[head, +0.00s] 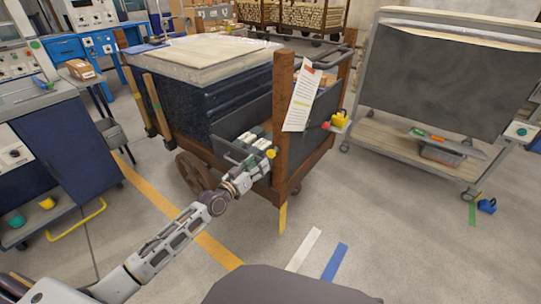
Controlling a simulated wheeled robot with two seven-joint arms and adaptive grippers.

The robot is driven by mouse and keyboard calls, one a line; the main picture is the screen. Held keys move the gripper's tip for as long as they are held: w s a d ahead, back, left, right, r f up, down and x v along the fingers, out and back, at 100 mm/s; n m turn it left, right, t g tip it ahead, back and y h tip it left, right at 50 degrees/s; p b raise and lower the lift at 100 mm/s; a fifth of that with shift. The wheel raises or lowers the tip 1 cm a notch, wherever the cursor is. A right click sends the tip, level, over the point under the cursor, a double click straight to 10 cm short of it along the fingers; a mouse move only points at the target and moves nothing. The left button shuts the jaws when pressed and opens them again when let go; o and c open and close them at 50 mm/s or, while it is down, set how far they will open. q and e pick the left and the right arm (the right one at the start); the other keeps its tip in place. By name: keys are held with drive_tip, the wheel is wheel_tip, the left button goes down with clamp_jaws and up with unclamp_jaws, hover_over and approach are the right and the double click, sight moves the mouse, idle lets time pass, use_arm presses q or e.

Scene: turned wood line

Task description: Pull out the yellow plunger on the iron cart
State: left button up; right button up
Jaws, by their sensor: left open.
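My right gripper is out of view.
A paper sheet (301,98) hangs on the front post. A grey board on a wheeled stand (440,85) is at right. A blue cabinet (75,150) stands at left. The floor in front of the cart is clear, with taped stripes (334,262).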

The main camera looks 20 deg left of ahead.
sight(269, 155)
use_arm(q)
drive_tip(key=shift+x, duration=1.1)
drive_tip(key=shift+b+x, duration=0.7)
drive_tip(key=shift+x, duration=1.95)
drive_tip(key=shift+w+d+b, duration=0.2)
drive_tip(key=shift+w+b, duration=0.2)
drive_tip(key=shift+w, duration=0.2)
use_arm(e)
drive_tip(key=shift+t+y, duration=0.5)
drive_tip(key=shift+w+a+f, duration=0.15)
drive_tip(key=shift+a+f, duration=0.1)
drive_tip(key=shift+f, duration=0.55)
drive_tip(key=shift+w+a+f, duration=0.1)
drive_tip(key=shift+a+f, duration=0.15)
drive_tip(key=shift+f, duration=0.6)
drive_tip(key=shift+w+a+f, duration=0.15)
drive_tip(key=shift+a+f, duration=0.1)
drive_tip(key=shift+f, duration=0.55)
use_arm(q)
clamp_jaws()
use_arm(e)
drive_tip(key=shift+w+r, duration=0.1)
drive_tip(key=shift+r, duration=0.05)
